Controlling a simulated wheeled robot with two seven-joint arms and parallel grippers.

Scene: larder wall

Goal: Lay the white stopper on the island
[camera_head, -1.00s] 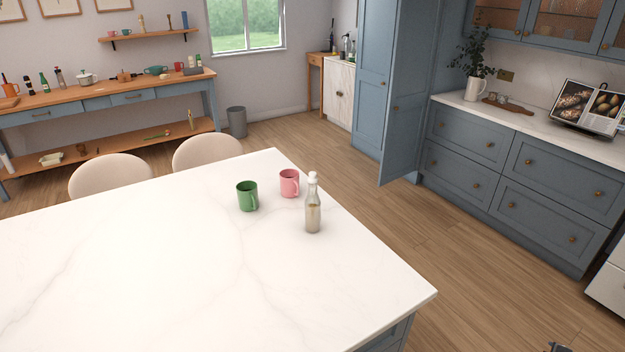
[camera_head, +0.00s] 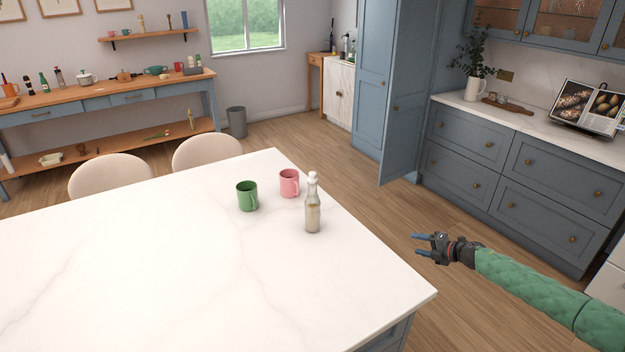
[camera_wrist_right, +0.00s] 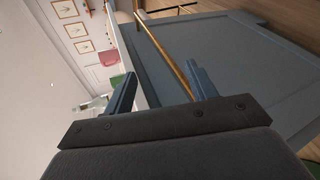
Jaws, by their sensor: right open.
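The white stopper (camera_head: 312,176) sits in the neck of an upright clear bottle (camera_head: 312,214) with amber contents. The bottle stands near the right edge of the white marble island (camera_head: 150,265). My right gripper (camera_head: 415,244) is open and empty, to the right of the island and apart from the bottle. In the right wrist view its two blue-grey fingers (camera_wrist_right: 160,85) are spread, with the island's blue side panel (camera_wrist_right: 225,60) beyond. My left gripper is not in view.
A green mug (camera_head: 247,196) and a pink mug (camera_head: 289,183) stand just left of and behind the bottle. Two pale chairs (camera_head: 110,176) are at the island's far side. The island's left and front top is clear.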

